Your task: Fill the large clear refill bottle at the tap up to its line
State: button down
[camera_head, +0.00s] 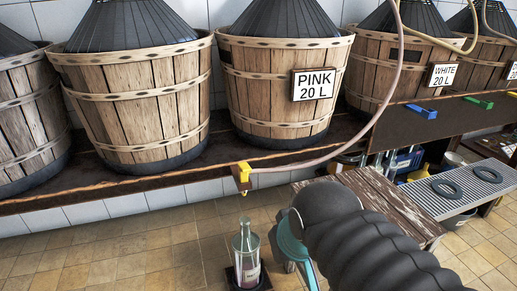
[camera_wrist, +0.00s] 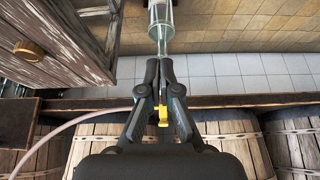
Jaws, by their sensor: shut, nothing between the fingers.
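The clear refill bottle (camera_head: 246,245) stands upright on a small dark base on the floor, with a pale label low on its front. Something dark reddish shows in its lower part; I cannot make out a fill line. The yellow tap (camera_head: 243,173) sits on the shelf edge above the bottle, its spout pointing down. In the wrist view the bottle (camera_wrist: 160,18) shows just beyond the fingertips, and the tap (camera_wrist: 163,115) shows between the finger links. My gripper (camera_wrist: 159,64) is shut and empty; in the head view my arm mostly hides it.
A pink hose (camera_head: 350,145) runs from the tap up to the right. Wooden baskets, including the PINK 20 L one (camera_head: 280,80), line the shelf. A wooden crate (camera_head: 375,195) and a metal grating with two black rings (camera_head: 450,188) stand right. Tiled floor left is clear.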

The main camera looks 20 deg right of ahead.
jog(key=shift+a, duration=0.1)
notch_tip(320, 180, up, 19)
jog(key=n+g+p, duration=0.8)
jog(key=n+p, duration=0.7)
jog(key=n, duration=0.3)
send_over(245, 168)
jog(key=w, duration=0.4)
jog(key=shift+w+f, duration=0.1)
jog(key=shift+f, duration=0.15)
jog(key=x, duration=0.7)
jog(key=b+x, duration=0.1)
jog(key=x, duration=0.6)
jog(key=shift+s+b, duration=0.25)
jog(key=shift+b, duration=0.05)
